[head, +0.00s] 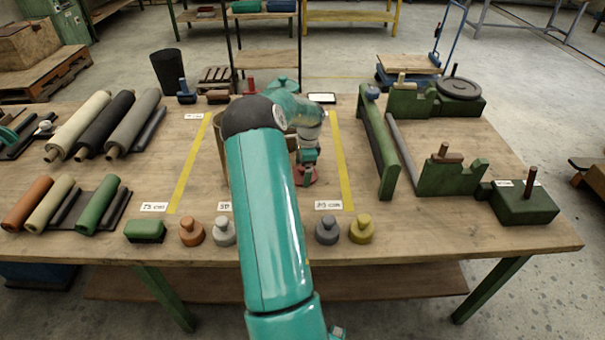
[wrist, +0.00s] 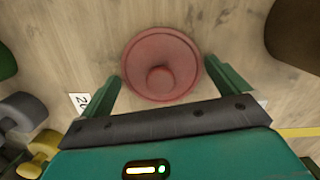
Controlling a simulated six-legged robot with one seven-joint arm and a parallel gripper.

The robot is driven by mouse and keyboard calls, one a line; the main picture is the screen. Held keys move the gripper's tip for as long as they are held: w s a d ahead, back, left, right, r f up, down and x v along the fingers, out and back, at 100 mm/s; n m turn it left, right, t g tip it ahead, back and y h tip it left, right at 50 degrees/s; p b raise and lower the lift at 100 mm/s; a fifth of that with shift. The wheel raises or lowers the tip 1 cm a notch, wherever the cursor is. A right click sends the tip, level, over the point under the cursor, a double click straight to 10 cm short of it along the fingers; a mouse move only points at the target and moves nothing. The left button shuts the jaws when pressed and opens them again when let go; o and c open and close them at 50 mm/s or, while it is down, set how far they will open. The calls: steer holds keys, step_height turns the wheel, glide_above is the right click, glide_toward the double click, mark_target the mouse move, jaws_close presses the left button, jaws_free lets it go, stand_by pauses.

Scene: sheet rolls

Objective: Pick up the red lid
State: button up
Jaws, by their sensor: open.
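The red lid (wrist: 152,52) lies flat on the wooden table, a round disc with a raised knob in its middle. In the wrist view it sits between and just beyond the two green fingers of my gripper (wrist: 162,82), which are spread apart. No contact with the fingers is clear. In the head view the red lid (head: 305,176) shows partly under my gripper (head: 306,178), between the yellow tape lines. My arm hides the area left of it.
Grey knobbed pieces (head: 327,230) and a yellow one (head: 361,229) stand along the front edge. A green machine rail (head: 378,150) stands to the right. Rolls (head: 80,125) lie at left. The table right of the lid, up to the tape, is clear.

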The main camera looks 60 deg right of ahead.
steer(key=shift+w+f, duration=0.1)
steer(key=shift+f, duration=0.1)
steer(key=c, duration=0.6)
steer(key=shift+r, duration=0.1)
